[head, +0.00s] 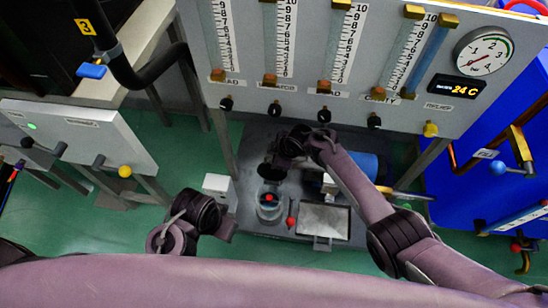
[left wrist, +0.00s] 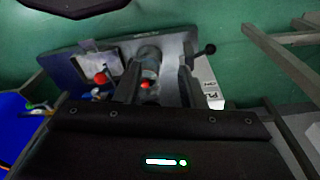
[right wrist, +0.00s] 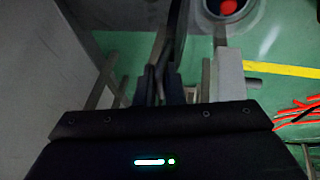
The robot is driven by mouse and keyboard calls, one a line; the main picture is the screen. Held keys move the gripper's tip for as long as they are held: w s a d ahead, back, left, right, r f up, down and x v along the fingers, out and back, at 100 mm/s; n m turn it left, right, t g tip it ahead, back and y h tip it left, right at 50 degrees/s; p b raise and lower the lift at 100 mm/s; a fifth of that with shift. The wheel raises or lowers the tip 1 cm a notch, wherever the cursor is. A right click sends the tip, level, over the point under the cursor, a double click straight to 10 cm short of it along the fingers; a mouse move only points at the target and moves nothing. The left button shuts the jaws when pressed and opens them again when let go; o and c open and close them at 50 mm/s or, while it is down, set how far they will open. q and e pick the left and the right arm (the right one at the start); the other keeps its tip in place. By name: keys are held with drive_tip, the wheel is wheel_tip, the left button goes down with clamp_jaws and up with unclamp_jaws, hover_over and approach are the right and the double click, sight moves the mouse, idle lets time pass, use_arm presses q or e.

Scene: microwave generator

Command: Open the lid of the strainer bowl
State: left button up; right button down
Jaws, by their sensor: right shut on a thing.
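My right gripper (right wrist: 163,88) is shut on a thin grey piece (right wrist: 175,40), seen nearly edge-on, which looks like the lid raised beside the bowl's opening. In the head view the right hand hides most of it. My left gripper (left wrist: 160,78) is open and empty, with the bowl seen beyond its fingers.
A panel of flow tubes (head: 330,50) with knobs overhangs the platform. A red-knobbed lever (head: 290,221) and a grey tray (head: 322,219) stand right of the bowl; a white box (head: 216,184) stands left. A blue cylinder (head: 366,165) lies behind the right arm.

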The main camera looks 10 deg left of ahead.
drive_tip(key=shift+a+r, duration=0.1)
drive_tip(key=c, duration=1.5)
unclamp_jaws()
drive_tip(key=shift+c, duration=0.2)
